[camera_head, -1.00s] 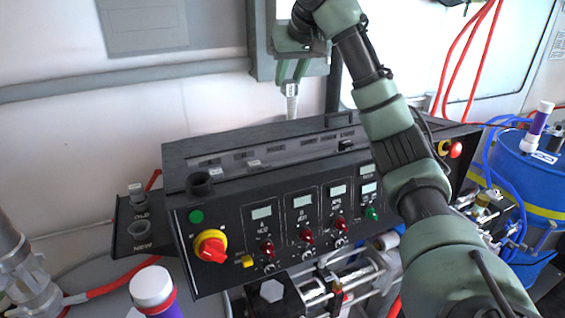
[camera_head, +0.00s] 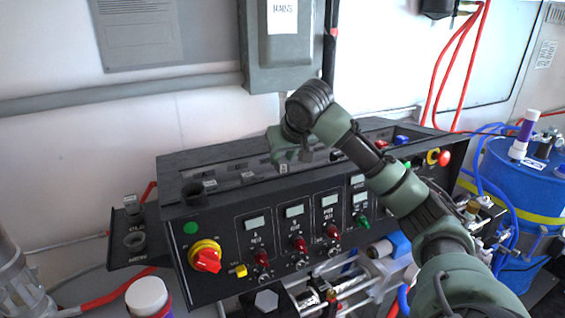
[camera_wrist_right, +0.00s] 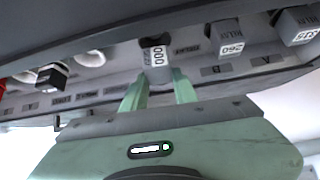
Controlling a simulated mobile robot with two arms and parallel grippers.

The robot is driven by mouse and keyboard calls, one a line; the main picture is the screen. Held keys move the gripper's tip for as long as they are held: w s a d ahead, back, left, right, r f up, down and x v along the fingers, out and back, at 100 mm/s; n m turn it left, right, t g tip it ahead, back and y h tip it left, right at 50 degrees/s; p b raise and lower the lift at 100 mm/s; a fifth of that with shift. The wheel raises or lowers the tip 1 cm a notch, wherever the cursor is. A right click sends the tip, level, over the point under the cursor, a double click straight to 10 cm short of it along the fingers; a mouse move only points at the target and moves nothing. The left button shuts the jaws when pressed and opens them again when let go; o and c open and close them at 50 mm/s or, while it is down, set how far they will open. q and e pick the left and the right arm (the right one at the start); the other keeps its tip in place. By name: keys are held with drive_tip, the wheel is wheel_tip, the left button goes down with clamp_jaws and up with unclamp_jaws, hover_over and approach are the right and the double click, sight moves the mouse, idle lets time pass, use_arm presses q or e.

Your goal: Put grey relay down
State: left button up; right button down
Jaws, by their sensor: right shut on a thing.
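My right gripper (camera_head: 286,152) is low over the slotted channel along the top of the black console (camera_head: 200,228). In the right wrist view its two green fingers (camera_wrist_right: 160,88) are shut on a grey relay (camera_wrist_right: 155,55) labelled "000". The relay stands at the row of labelled slots; I cannot tell whether it is fully seated. In the head view its white label (camera_head: 283,169) shows just under the gripper. My left gripper is not in view.
A side shelf has an "OLD" holder with a grey block (camera_head: 130,203) and an empty "NEW" cup (camera_head: 134,240).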

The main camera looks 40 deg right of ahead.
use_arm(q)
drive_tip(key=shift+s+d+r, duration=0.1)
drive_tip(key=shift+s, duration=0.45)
use_arm(e)
drive_tip(key=shift+d+f, duration=0.1)
drive_tip(key=shift+f, duration=1)
drive_tip(key=shift+f, duration=0.35)
drive_tip(key=c, duration=1.1)
unclamp_jaws()
drive_tip(key=shift+r, duration=0.15)
drive_tip(key=shift+r, duration=0.3)
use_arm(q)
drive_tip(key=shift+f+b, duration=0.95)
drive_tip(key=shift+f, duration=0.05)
use_arm(e)
drive_tip(key=shift+v, duration=5.95)
